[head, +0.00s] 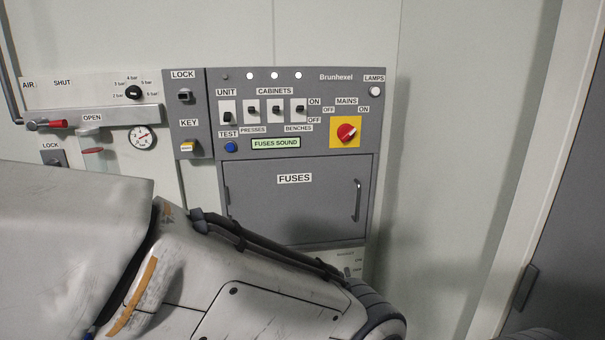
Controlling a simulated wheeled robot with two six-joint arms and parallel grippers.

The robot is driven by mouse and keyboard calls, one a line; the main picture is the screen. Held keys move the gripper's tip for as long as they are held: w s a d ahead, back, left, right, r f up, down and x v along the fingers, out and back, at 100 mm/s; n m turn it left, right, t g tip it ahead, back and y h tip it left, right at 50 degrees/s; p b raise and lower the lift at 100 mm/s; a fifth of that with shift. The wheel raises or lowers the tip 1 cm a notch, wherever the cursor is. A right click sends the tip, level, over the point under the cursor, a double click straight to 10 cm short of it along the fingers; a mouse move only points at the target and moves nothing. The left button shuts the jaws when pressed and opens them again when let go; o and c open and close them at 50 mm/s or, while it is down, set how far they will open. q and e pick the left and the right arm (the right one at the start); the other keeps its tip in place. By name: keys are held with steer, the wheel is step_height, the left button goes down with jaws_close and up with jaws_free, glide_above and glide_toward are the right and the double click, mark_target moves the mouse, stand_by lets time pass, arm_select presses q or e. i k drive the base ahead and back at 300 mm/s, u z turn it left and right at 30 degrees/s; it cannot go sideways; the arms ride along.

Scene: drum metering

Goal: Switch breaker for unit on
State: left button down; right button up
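The unit breaker (227,113) is a white plate with a black lever, below the "UNIT" label on the grey Brunhexel panel (325,165). Its lever sits low, toward the OFF end, lower than the levers on its right. The cabinet breakers (276,110) beside it have their levers nearer the middle or top of their plates. One of my arms crosses the foreground from the left, below the breakers, hiding the lower left of the panel. Neither gripper is in view.
A red mains switch (346,132) on a yellow plate is at right. A blue test button (230,147) and a "FUSES SOUND" display (276,143) sit below the breakers. The fuses door (293,205) is closed. Air controls with a gauge (143,137) are at left.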

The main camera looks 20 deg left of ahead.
mark_target(227, 115)
steer(key=u, duration=1.25)
steer(key=k, duration=0.55)
steer(key=z, duration=0.1)
steer(key=i, duration=0.5)
